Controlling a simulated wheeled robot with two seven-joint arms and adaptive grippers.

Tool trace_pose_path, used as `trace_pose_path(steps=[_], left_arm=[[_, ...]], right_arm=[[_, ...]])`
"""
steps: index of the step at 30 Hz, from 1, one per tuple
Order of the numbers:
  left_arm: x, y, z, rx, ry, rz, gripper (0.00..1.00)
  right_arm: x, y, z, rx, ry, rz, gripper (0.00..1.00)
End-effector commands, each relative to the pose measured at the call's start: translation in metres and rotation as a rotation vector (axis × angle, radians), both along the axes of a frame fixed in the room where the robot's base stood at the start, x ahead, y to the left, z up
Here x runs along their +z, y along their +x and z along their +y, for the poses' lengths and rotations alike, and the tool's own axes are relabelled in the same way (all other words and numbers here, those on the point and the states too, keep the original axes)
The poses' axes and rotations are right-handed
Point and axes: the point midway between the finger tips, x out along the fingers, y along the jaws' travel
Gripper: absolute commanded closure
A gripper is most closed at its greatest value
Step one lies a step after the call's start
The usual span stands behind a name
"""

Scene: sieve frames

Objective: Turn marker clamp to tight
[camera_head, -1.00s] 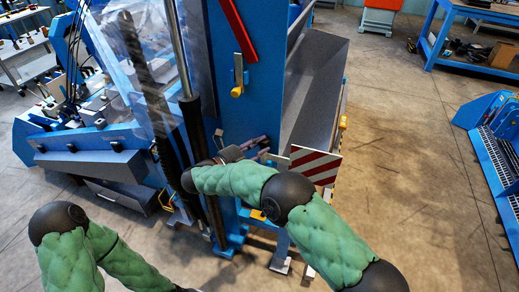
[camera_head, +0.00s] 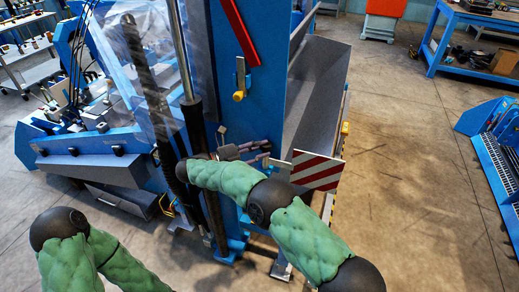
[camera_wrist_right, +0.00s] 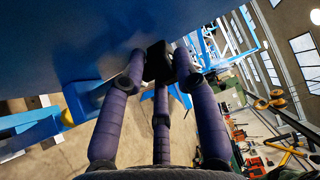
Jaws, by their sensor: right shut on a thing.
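The marker clamp shows in the right wrist view as a small black block (camera_wrist_right: 158,62) standing out from the blue machine face. My right gripper (camera_wrist_right: 156,72) has its purple fingers shut around this block. The fingers cover part of it, so its angle and whether it is tight cannot be told. In the head view my right gripper (camera_head: 265,148) is at the blue column (camera_head: 233,112), left of a red-and-white striped plate (camera_head: 317,170). The clamp cannot be made out there. My left arm enters at the lower left, with its gripper out of view.
A yellow-tipped lever (camera_head: 239,95) and a red bar (camera_head: 235,30) are on the column above my right gripper. A dark vertical rod (camera_head: 193,120) stands close to my right wrist. A grey trough (camera_head: 318,85) lies behind the striped plate. Open floor (camera_head: 410,170) lies to the right.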

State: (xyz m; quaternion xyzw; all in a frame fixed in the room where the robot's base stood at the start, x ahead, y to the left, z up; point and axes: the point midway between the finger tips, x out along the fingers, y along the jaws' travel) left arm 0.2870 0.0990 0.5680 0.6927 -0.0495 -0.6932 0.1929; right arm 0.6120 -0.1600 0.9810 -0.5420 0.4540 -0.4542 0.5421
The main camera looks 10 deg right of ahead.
Motion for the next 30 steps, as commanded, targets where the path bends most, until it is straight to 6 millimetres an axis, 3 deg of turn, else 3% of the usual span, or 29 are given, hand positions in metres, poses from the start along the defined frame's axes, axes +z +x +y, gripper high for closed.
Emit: trace_pose_path(steps=[1, 3, 17, 30], left_arm=[[0.000, 0.000, 0.000, 0.000, 0.000, 0.000, 0.60], [0.000, 0.000, 0.000, 0.000, 0.000, 0.000, 0.60], [0.001, 0.000, 0.000, 0.000, 0.000, 0.000, 0.60], [0.012, 0.000, 0.000, 0.000, 0.000, 0.000, 0.60]], right_arm=[[-0.002, 0.000, 0.000, -0.001, 0.000, 0.003, 0.60], [-0.001, 0.000, 0.000, 0.000, 0.000, 0.003, 0.45], [0.001, -0.001, 0.000, 0.015, 0.000, -0.001, 0.45], [0.002, -0.006, -0.002, 0.236, -0.001, 0.001, 0.45]])
